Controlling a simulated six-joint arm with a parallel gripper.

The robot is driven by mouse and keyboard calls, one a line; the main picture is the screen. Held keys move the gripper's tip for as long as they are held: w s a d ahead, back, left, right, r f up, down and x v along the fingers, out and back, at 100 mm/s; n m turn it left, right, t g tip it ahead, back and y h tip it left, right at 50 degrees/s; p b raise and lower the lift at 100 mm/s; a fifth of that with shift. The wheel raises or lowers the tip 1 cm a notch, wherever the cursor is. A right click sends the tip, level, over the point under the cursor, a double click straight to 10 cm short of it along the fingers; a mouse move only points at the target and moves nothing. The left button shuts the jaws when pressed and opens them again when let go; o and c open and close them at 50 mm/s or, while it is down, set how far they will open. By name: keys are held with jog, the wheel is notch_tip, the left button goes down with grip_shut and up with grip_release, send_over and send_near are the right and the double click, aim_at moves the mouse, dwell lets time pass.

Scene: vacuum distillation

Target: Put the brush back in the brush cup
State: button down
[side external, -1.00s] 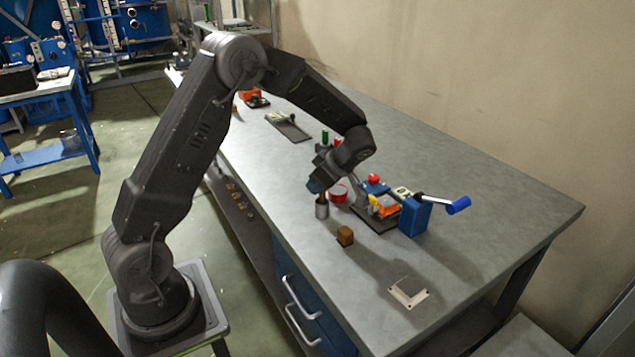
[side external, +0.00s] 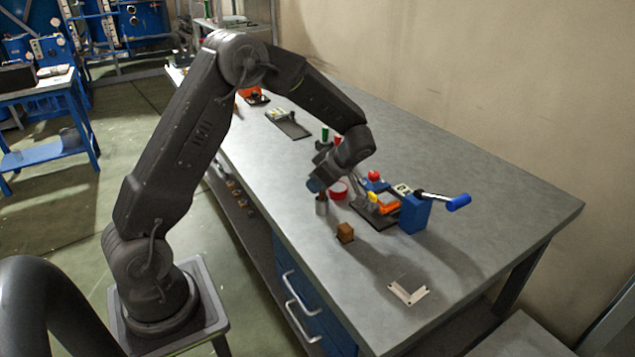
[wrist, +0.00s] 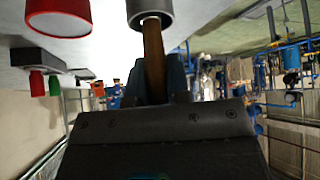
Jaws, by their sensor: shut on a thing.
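The brush (wrist: 154,60) shows as a brown wooden handle in the wrist view. My gripper (wrist: 157,82) is shut on this handle. The grey metal brush cup (wrist: 150,12) is at the top of the wrist view, with the handle running into its mouth. In the side view the brush cup (side external: 321,207) stands upright on the bench, and my gripper (side external: 317,187) is just above it. A short piece of the brush (side external: 321,196) shows between them. The bristle end is hidden, and I cannot tell how deep it sits.
A red round container (side external: 339,190) stands close to the right of the cup. A brown block (side external: 345,233) is in front. A blue box (side external: 414,214) with a handled crank and orange parts is at the right.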

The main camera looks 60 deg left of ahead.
jog(key=c, duration=1)
grip_release()
jog(key=shift+o, duration=0.4)
jog(key=o, duration=0.5)
jog(key=shift+c, duration=0.2)
notch_tip(320, 180, up, 7)
